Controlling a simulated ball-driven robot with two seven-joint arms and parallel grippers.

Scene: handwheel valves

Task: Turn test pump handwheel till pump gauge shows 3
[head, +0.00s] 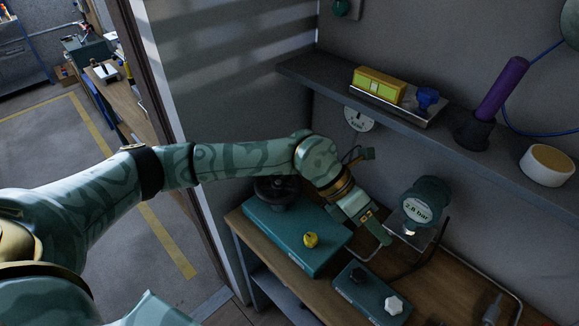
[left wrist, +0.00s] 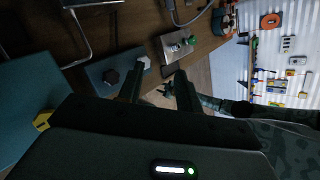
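The gauge (head: 418,208) is a dark teal round unit on a stand and reads 2.8 bar. A dark handwheel (head: 275,188) sits at the back of a large teal box (head: 285,232), partly hidden behind my left arm. I cannot tell for certain that it is the test pump's wheel. A yellow knob (head: 311,240) is on the same box and also shows in the left wrist view (left wrist: 42,121). My left gripper (head: 380,233) is beside the gauge, right of the big box. In the left wrist view its fingers (left wrist: 157,88) are apart with nothing between them. My right gripper is out of view.
A small teal box (head: 345,287) with a black knob (head: 358,275) and white knob (head: 393,305) stands in front. A wall shelf (head: 330,85) above carries a yellow block (head: 379,85), a blue valve (head: 427,98) and a purple cylinder (head: 503,88). Bent tubing surrounds the gauge.

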